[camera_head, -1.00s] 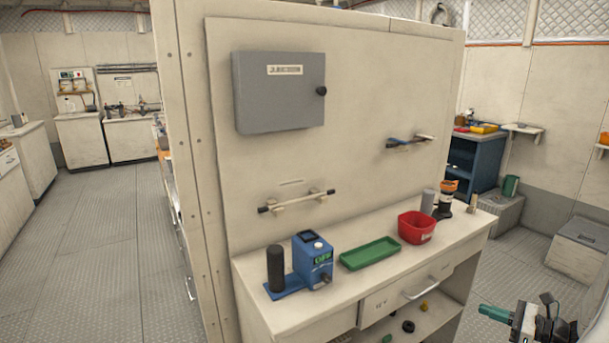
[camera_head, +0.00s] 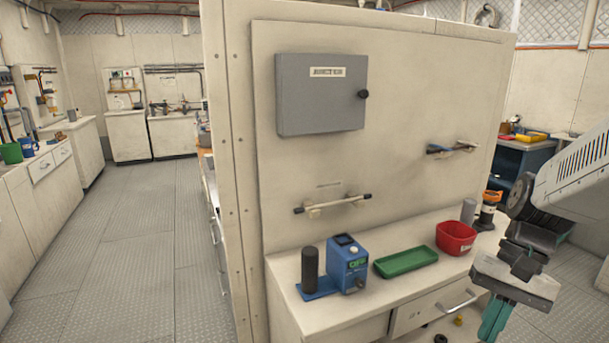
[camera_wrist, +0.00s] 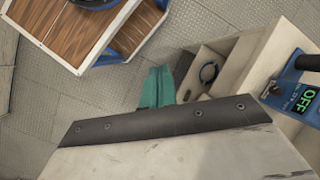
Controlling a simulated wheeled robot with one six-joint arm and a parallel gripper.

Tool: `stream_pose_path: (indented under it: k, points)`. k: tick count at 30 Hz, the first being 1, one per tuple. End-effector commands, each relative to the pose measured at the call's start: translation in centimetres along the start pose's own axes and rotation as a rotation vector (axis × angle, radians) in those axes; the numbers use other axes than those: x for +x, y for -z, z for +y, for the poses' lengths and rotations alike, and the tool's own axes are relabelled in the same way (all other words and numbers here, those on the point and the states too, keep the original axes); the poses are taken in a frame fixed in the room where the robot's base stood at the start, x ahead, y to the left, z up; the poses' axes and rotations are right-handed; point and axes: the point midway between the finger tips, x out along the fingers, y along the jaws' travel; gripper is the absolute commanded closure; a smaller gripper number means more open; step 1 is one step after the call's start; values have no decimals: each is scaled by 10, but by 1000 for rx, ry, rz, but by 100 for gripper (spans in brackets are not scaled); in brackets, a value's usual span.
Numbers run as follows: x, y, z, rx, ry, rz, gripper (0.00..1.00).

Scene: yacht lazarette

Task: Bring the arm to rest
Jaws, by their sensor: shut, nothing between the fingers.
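My gripper (camera_head: 493,318) is at the lower right of the head view, with its teal fingers pointing down beside the front right of the workbench. In the wrist view its teal fingers (camera_wrist: 157,88) are together with nothing between them. They hang over the grey floor, apart from the bench. My arm reaches in from the right edge of the head view and hides part of the bench's right end.
The bench (camera_head: 310,320) carries a blue device (camera_head: 348,265), a black cylinder (camera_head: 310,265), a green tray (camera_head: 405,262) and a red bin (camera_head: 456,237). A grey junction box (camera_head: 320,95) is on the panel above. The floor (camera_head: 150,240) at left is clear.

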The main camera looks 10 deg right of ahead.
Motion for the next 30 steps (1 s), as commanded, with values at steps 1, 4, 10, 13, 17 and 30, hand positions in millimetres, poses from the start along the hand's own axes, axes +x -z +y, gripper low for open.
stream_pose_path:
  k: [1, 4, 10, 13, 17, 30]
  points:
    - [-4, -14, -4, -71, -50, 46, 100]
    - [-9, -38, -8, -197, -141, 130, 100]
    - [-19, -79, -17, -422, -254, 297, 100]
    - [-23, -96, -25, -506, -259, 361, 100]
    - [-29, -110, -36, -584, -249, 417, 100]
    - [-28, -114, -40, -612, -248, 422, 100]
